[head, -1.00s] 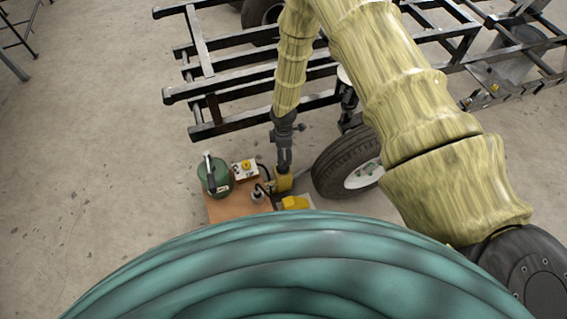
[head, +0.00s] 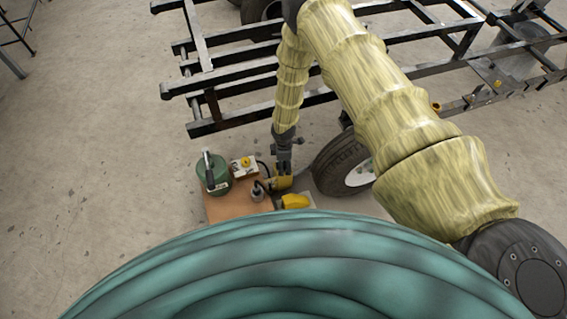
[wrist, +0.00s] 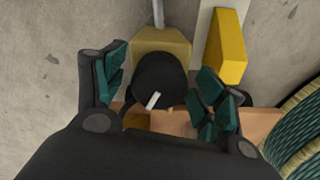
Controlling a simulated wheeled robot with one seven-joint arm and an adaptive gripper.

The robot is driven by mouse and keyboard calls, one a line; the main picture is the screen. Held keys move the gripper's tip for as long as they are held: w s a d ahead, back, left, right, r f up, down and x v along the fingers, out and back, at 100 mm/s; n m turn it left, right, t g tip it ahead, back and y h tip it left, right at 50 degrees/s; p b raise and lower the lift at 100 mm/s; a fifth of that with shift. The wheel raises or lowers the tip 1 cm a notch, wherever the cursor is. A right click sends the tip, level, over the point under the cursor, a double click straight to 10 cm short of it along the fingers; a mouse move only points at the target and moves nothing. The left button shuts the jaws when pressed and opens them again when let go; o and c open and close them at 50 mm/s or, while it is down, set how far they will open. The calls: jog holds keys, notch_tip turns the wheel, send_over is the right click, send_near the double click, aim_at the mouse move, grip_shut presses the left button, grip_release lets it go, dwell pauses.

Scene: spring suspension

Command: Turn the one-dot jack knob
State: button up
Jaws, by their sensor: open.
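A round black knob (wrist: 158,82) with a white line on top shows in the middle of the wrist view. It is in front of a yellow block (wrist: 163,45); I see no dot marks on it. My gripper (wrist: 163,79) is open, with one teal-padded finger left of the knob and the other to its right. A gap shows on the left; on the right, contact is hard to tell. In the head view my gripper (head: 284,160) points down over the yellow block (head: 282,183), and the knob is too small or hidden to tell there.
A wooden board (head: 227,208) carries a green canister (head: 213,175), a white box with a yellow button (head: 244,169) and a small dark cylinder (head: 257,192). A yellow wedge (head: 295,201) is close right of the block. A tyre (head: 338,163) and black metal frame (head: 230,88) stand nearby.

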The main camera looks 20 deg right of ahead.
jog(key=shift+c, duration=0.5)
jog(key=c, duration=0.9)
jog(key=shift+c, duration=0.2)
jog(key=shift+m, duration=0.3)
jog(key=m, duration=0.4)
jog(key=shift+s+p, duration=0.1)
jog(key=shift+p, duration=0.3)
jog(key=shift+m, duration=2)
jog(key=shift+m, duration=0.3)
jog(key=o, duration=1)
